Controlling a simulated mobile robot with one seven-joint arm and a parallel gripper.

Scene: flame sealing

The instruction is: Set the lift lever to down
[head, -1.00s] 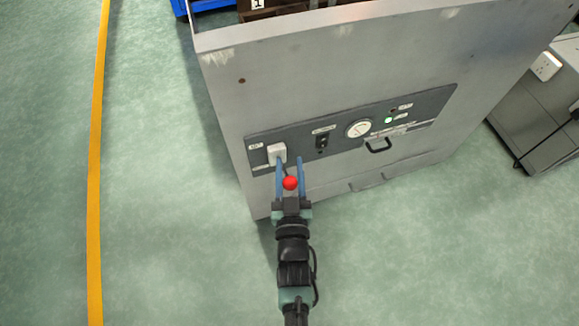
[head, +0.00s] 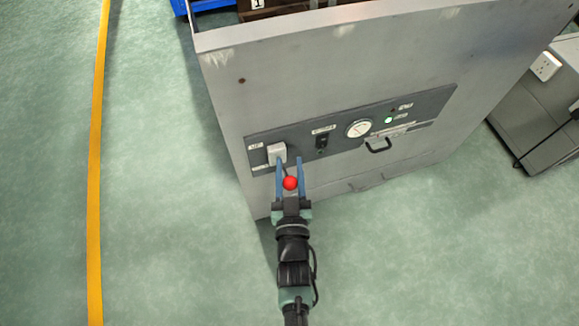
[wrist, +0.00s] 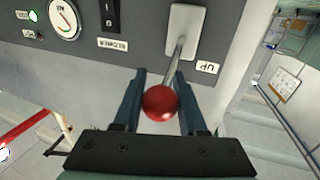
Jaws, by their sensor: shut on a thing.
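The lift lever has a pale square base plate (head: 276,154) at the left end of the dark control panel and a red ball knob (head: 290,183) on a thin metal rod. In the wrist view the rod (wrist: 176,55) runs from the plate to the red knob (wrist: 160,103), and a label reading UP (wrist: 207,67) is beside the plate. My gripper (head: 289,162) has its blue fingers on either side of the knob and is shut on it. It shows in the wrist view too (wrist: 160,73). I cannot tell the lever's exact tilt.
The dark panel (head: 343,141) also carries a black blower switch (head: 322,141), a round gauge (head: 359,129), a lit green lamp (head: 389,120) and a black handle (head: 378,146). The grey cabinet (head: 300,85) stands on open green floor (head: 170,220). Another grey unit (head: 540,115) is at right.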

